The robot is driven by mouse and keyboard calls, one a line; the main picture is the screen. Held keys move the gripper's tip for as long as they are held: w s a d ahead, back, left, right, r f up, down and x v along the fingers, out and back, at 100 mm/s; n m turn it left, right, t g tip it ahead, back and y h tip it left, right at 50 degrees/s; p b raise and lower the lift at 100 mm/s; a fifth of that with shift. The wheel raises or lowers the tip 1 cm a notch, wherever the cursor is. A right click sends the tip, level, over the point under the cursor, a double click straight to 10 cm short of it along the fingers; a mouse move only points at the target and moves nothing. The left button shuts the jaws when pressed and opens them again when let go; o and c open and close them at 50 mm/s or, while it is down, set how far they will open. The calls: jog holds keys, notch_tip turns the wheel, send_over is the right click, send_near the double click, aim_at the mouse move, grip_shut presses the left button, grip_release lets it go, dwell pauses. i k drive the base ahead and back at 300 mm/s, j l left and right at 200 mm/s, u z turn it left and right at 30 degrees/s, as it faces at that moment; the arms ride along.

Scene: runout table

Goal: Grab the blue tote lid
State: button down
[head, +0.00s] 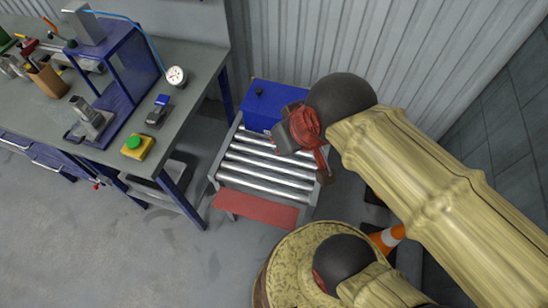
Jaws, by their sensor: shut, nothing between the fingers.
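The blue tote lid (282,92) is the flat blue top with a small dark knob at its left. It sits on the blue tote (256,125) at the far end of the roller table (262,160). My gripper (325,175) is shut and empty. In the picture it lies to the right of and nearer than the lid, by the right edge of the rollers. My wrist covers the right front part of the lid and tote. I cannot tell how high the gripper is above the rollers.
A workbench (185,120) with a blue press (128,60), a dial gauge (176,76) and a yellow button box (137,147) stands at left. A corrugated wall (310,40) is close behind the tote. An orange cone (388,238) stands at lower right. The left floor is clear.

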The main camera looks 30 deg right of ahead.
aim_at(267, 98)
jog(key=i+j, duration=0.35)
jog(key=j, duration=0.25)
jog(key=i+j, duration=0.2)
jog(key=j, duration=0.15)
jog(key=i+j+z, duration=0.15)
jog(key=z, duration=0.3)
jog(key=j+z, duration=0.85)
jog(key=i+l+z, duration=0.1)
jog(key=z, duration=0.65)
